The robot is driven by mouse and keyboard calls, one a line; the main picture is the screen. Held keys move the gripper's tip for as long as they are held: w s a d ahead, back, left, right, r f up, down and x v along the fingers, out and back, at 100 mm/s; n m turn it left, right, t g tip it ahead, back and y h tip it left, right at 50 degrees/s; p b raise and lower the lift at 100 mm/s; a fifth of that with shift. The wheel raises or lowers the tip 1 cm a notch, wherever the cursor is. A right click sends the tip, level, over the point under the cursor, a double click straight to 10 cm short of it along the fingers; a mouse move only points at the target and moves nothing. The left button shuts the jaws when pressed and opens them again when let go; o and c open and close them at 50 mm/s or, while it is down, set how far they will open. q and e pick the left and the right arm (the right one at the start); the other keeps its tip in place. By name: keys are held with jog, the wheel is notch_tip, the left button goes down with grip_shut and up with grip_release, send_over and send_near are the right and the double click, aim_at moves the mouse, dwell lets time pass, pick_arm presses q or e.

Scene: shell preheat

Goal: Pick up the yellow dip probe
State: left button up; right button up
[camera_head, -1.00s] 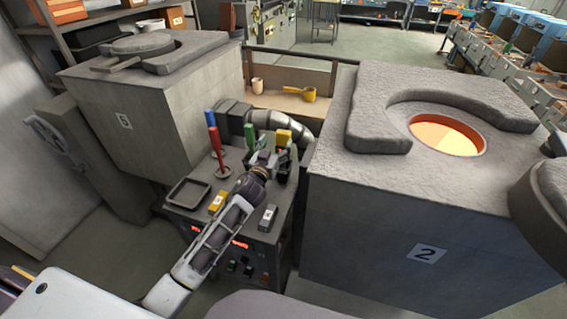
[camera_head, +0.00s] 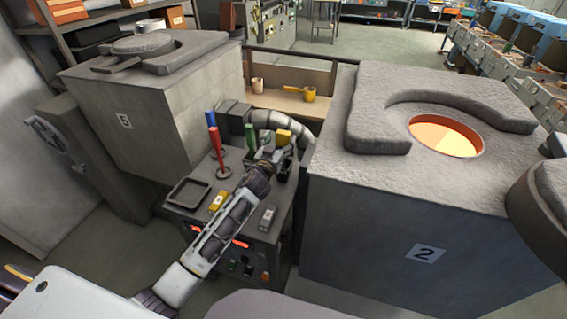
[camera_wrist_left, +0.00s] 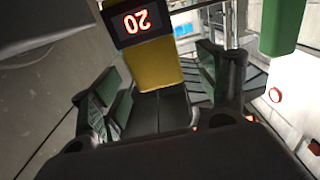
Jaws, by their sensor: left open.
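The yellow dip probe (camera_head: 284,137) stands at the back right of the small grey cabinet's top, next to a green probe (camera_head: 250,137). In the left wrist view the yellow probe's body (camera_wrist_left: 152,65) shows below a dark display reading 20. My left gripper (camera_head: 274,156) is just in front of the yellow probe. In the left wrist view its fingers (camera_wrist_left: 160,78) are open, one on each side of the yellow body. Whether either finger touches it I cannot tell. The probe's lower part is hidden behind the gripper. My right gripper is not in view.
Red (camera_head: 215,140) and blue (camera_head: 210,118) probes stand left of the green one. The cabinet top also holds a black tray (camera_head: 174,201), a yellow block (camera_head: 218,201) and a grey block (camera_head: 267,217). Furnace 2 (camera_head: 390,215) stands close on the right, its glowing opening uncovered.

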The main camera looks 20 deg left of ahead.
aim_at(282, 138)
pick_arm(q)
jog(key=shift+w+d, duration=0.2)
jog(key=shift+w, duration=0.5)
jog(key=shift+w+f, duration=0.1)
jog(key=shift+w, duration=0.9)
jog(key=c, duration=1.1)
jog(key=shift+r+p, duration=0.4)
jog(key=shift+r, duration=4.7)
jog(key=shift+f, duration=0.1)
